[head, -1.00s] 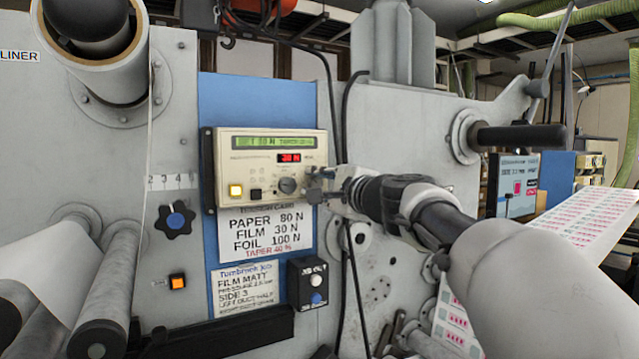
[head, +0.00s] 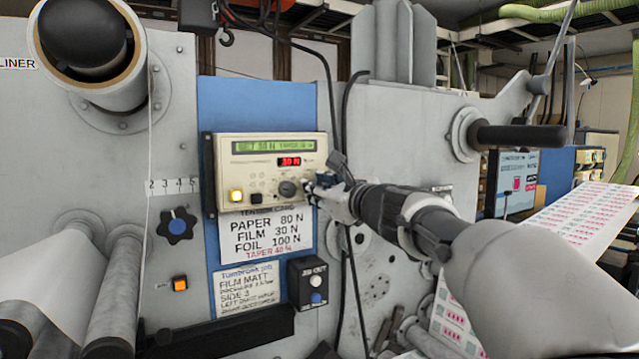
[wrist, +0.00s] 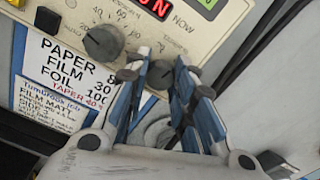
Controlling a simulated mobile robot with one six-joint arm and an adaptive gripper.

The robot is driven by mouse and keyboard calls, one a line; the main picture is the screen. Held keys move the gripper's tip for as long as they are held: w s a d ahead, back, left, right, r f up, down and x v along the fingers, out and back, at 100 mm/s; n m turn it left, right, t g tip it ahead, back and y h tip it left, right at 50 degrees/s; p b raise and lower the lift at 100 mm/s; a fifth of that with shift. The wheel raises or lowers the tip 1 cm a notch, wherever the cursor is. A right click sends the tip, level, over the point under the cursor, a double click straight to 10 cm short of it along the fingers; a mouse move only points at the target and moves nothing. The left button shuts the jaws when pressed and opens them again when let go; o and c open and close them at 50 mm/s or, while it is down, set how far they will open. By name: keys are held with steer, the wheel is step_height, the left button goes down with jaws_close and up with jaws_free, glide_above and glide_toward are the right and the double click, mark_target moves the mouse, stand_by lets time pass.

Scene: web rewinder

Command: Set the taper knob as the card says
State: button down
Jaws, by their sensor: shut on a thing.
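The cream control panel (head: 230,155) has a green display (head: 275,147) that appears to show a SET value and TAPER, digits too small to be sure. A red readout (head: 291,162) appears to read 30 N. A large dark knob (wrist: 103,42) with a numbered scale also shows in the head view (head: 287,188). To its right a smaller dark knob (wrist: 160,74), apparently the taper knob, sits between the fingers of my gripper (wrist: 161,60), which is shut on it. In the head view my gripper (head: 314,186) largely hides that knob. The tension card (head: 265,233) reads TAPER 40 % in red.
A lower job card (head: 246,288) reads FILM MATT, SIDE 3. A lit yellow button (head: 236,195) and a black button (head: 256,196) are on the panel. A black box (head: 308,284) and hanging black cables (head: 338,255) are below and beside my gripper.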

steer(key=shift+r+m+p, duration=0.15)
steer(key=shift+m+p, duration=3.9)
steer(key=shift+m, duration=3.55)
steer(key=c, duration=1.3)
jaws_free()
steer(key=shift+c, duration=0.2)
